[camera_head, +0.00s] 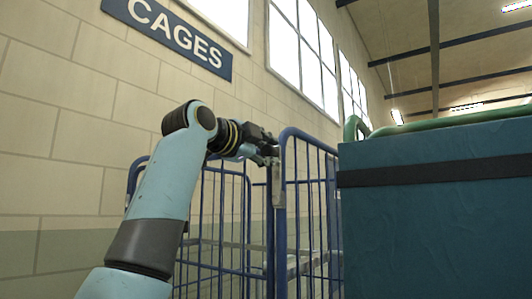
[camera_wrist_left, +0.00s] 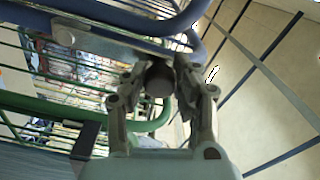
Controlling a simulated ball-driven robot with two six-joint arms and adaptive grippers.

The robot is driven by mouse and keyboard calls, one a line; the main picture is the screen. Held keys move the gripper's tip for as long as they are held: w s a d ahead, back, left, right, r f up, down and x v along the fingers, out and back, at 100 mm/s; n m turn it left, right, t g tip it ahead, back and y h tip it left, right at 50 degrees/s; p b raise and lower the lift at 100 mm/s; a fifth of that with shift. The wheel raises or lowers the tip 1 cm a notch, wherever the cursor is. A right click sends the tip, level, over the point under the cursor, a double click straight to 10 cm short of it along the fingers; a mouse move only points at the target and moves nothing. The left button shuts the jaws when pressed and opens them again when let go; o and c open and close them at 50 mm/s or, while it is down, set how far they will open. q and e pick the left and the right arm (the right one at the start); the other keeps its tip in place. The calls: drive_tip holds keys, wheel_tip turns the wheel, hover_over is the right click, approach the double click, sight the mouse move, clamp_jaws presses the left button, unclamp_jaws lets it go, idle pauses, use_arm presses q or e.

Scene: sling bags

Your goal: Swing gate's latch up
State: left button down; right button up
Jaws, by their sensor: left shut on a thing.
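The blue barred gate (camera_head: 309,200) of a roll cage stands in the middle of the head view, its post nearest my left gripper. A grey metal latch plate (camera_head: 278,186) is on that post, below the gripper. My left gripper (camera_head: 268,154) is at the top of the post, reaching in from the left. In the left wrist view my left gripper (camera_wrist_left: 162,72) is shut on a dark round latch knob (camera_wrist_left: 159,78) beside the blue gate tube (camera_wrist_left: 100,17). The knob is hidden in the head view. My right gripper is out of view.
A large teal box (camera_head: 440,225) with a dark band and green rails (camera_head: 450,121) stands close on the right. More blue cage bars (camera_head: 215,215) stand behind my arm. A block wall with a CAGES sign (camera_head: 175,33) is at the left.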

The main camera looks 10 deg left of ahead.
use_arm(q)
drive_tip(key=shift+f, duration=0.1)
drive_tip(key=c, duration=1)
unclamp_jaws()
drive_tip(key=shift+d, duration=0.15)
drive_tip(key=shift+s, duration=0.15)
drive_tip(key=v, duration=1.1)
drive_tip(key=shift+s+a, duration=0.2)
drive_tip(key=shift+s, duration=0.15)
